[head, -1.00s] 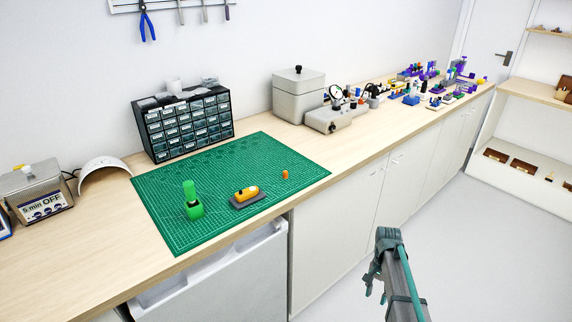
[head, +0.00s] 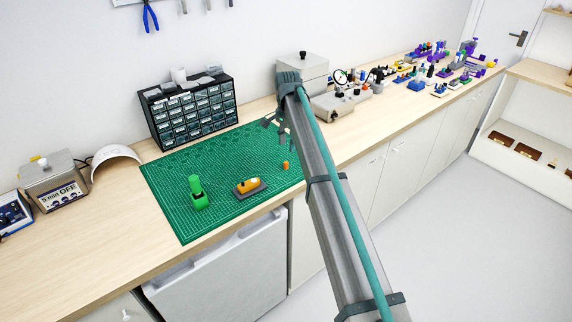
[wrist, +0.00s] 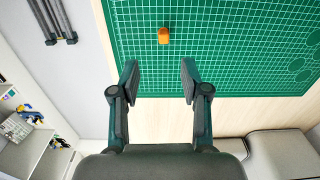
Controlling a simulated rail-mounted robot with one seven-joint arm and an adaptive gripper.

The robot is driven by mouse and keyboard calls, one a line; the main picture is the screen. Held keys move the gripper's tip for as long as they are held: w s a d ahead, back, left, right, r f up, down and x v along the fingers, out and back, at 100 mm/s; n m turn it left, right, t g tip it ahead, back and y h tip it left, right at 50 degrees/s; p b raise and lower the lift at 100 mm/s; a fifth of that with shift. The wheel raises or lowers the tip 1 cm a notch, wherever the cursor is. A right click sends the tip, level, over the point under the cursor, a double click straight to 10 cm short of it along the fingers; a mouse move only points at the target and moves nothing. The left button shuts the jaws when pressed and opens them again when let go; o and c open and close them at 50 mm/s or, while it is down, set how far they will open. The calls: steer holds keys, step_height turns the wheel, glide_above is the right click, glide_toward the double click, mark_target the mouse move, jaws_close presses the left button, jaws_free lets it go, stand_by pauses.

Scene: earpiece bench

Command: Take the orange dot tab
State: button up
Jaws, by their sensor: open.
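The orange dot tab (head: 285,165) is a small upright piece on the right part of the green cutting mat (head: 225,150). In the wrist view the tab (wrist: 163,36) lies beyond the fingertips, roughly midway between them in line. My gripper (head: 270,126) is open and empty above the mat's right edge, behind the tab in the head view. In the wrist view my gripper (wrist: 158,72) shows both fingers spread, with nothing between them. The tab is apart from the fingers.
On the mat stand an orange piece on a dark base (head: 249,186) and a green holder (head: 198,195). A drawer cabinet (head: 190,112) stands behind the mat. A grey box (head: 302,70) and a low grey unit (head: 335,104) stand to the right.

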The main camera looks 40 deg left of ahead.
glide_above(286, 162)
steer(key=f, duration=0.2)
steer(key=f+p, duration=0.1)
steer(key=f, duration=0.1)
steer(key=shift+d, duration=0.3)
steer(key=shift+a+f+p, duration=0.15)
steer(key=shift+f+p, duration=0.45)
steer(key=shift+f, duration=0.75)
steer(key=shift+a+f+p, duration=0.15)
steer(key=shift+f+p, duration=0.45)
steer(key=shift+f, duration=0.7)
steer(key=c, duration=0.8)
